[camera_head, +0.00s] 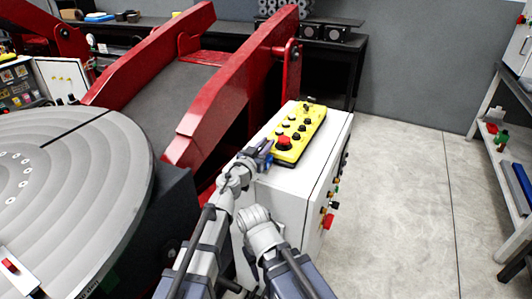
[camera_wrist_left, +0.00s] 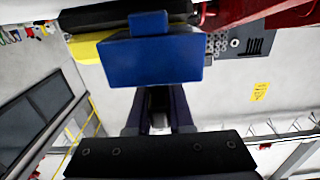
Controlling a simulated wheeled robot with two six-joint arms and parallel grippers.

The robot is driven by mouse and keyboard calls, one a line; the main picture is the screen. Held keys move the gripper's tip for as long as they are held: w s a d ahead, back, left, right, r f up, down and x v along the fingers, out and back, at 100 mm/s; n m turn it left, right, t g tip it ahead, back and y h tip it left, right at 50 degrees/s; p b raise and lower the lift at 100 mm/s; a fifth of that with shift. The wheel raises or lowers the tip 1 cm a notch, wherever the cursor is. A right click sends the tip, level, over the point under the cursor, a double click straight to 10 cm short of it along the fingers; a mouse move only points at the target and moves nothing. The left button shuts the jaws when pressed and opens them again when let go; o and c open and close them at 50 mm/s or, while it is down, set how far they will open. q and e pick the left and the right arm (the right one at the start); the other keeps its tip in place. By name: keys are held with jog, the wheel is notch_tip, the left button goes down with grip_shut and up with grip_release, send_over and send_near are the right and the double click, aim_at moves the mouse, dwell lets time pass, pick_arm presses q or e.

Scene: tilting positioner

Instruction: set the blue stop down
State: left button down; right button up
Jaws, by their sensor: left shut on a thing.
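The blue stop shows as a blue block (camera_wrist_left: 152,62) with a smaller raised part in the left wrist view. My left gripper (camera_wrist_left: 157,100) is shut on it, with the dark fingers running up to the block. In the head view my left gripper (camera_head: 262,151) is at the left edge of the white cabinet's top, beside the front end of the yellow control pendant. Only a little of the blue stop (camera_head: 268,162) shows there. I cannot tell whether the stop touches the cabinet top. My right gripper is not in view.
The yellow pendant (camera_head: 302,133) with a red button lies on the white cabinet (camera_head: 290,177). A red positioner frame (camera_head: 232,92) and a round grey table (camera_head: 75,190) stand at the left. The floor (camera_head: 400,200) at the right is clear up to a shelf (camera_head: 494,150).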

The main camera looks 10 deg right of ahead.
pick_arm(q)
jog(key=shift+f, duration=0.55)
jog(key=shift+r, duration=0.1)
jog(key=c, duration=1.3)
grip_release()
jog(key=shift+f, duration=0.2)
jog(key=shift+o, duration=1.1)
jog(key=shift+r, duration=0.1)
